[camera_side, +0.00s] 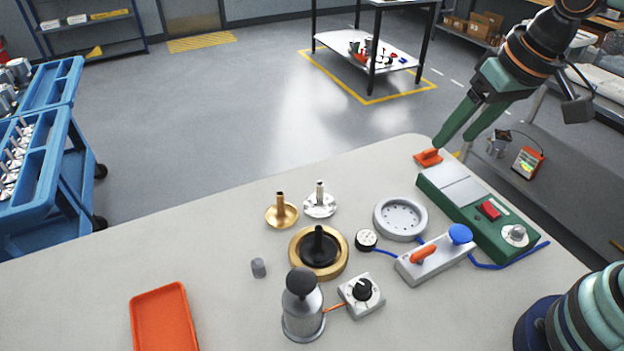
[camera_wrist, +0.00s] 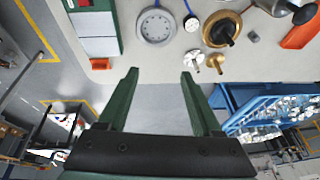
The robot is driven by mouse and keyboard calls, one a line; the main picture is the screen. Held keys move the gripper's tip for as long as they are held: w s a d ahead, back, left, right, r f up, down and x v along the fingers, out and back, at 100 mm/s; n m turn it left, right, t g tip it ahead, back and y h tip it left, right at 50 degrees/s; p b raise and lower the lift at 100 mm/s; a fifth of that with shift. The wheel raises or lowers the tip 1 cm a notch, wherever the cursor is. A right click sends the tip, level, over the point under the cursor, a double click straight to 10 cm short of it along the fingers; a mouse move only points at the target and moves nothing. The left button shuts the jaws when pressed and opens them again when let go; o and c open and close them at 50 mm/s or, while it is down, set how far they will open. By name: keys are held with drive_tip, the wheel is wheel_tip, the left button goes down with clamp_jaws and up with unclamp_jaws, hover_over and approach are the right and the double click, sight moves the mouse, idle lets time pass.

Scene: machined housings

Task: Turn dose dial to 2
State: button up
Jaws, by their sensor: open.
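Two knobs could be the dose dial, and I cannot read markings on either. A black knob (camera_side: 362,289) sits on a small grey box (camera_side: 375,301), joined by an orange lead to a grey dispenser (camera_side: 302,315) with a dark round top. A white knob (camera_side: 515,234) sits at the near end of a green unit (camera_side: 470,212), beside a red switch (camera_side: 489,210). My gripper (camera_side: 455,138) is open and empty above the table's far right corner, away from both knobs. The wrist view shows its spread fingers (camera_wrist: 159,73) and part of the green unit (camera_wrist: 115,28); neither knob shows there.
A grey perforated disc (camera_side: 401,218), a gauge (camera_side: 366,240), a lever valve (camera_side: 435,258), a brass ring with black post (camera_side: 319,252) and two spindle parts (camera_side: 281,211) stand mid-table. An orange tray (camera_side: 163,318) lies front left. An orange piece (camera_side: 428,157) sits at the far edge.

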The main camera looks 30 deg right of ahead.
drive_tip(key=s+a+f+m+g, duration=0.1)
drive_tip(key=a+f, duration=0.1)
drive_tip(key=a, duration=0.3)
drive_tip(key=s+a+f+g, duration=0.1)
drive_tip(key=a+f+g, duration=0.1)
drive_tip(key=a, duration=0.4)
drive_tip(key=m+g, duration=0.1)
approach(365, 286)
drive_tip(key=shift+h, duration=0.4)
drive_tip(key=f, duration=0.8)
drive_tip(key=shift+w+a+f, duration=0.15)
drive_tip(key=shift+a+f, duration=0.2)
clamp_jaws()
